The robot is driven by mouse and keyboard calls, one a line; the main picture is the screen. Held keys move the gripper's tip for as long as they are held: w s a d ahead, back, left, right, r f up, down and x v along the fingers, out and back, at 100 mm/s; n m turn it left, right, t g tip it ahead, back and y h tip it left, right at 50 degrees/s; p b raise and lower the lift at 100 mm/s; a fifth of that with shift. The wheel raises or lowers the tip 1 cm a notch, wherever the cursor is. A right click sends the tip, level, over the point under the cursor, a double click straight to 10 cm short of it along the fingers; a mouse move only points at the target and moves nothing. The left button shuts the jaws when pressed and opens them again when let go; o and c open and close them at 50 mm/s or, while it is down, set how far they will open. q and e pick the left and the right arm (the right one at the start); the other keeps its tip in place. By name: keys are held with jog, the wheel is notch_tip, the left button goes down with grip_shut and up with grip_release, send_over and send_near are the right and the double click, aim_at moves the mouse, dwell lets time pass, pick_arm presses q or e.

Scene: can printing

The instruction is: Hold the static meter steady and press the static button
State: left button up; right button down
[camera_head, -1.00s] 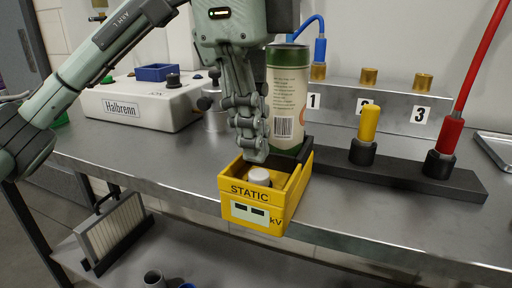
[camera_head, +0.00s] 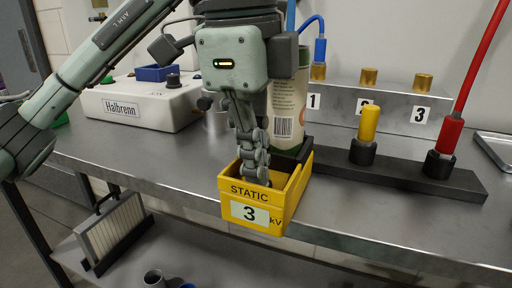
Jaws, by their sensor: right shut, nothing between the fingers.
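The yellow static meter (camera_head: 234,192), marked STATIC and kV, stands at the front edge of the metal bench. Its display (camera_head: 250,213) reads 3. The button is hidden behind the fingers.
A dark rail with a yellow-topped post (camera_head: 368,125) and a red plug (camera_head: 449,135) lies to the right. Behind it is a metal block (camera_head: 395,92) with numbered sockets. A white Halbrenn device (camera_head: 140,108) stands at the left. The bench front right is clear.

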notch_tip(320, 180, up, 14)
jog(key=s+a, duration=0.1)
dwell(0.5)
dwell(0.5)
pick_arm(q)
jog(key=o, duration=1.6)
jog(key=shift+r, duration=0.15)
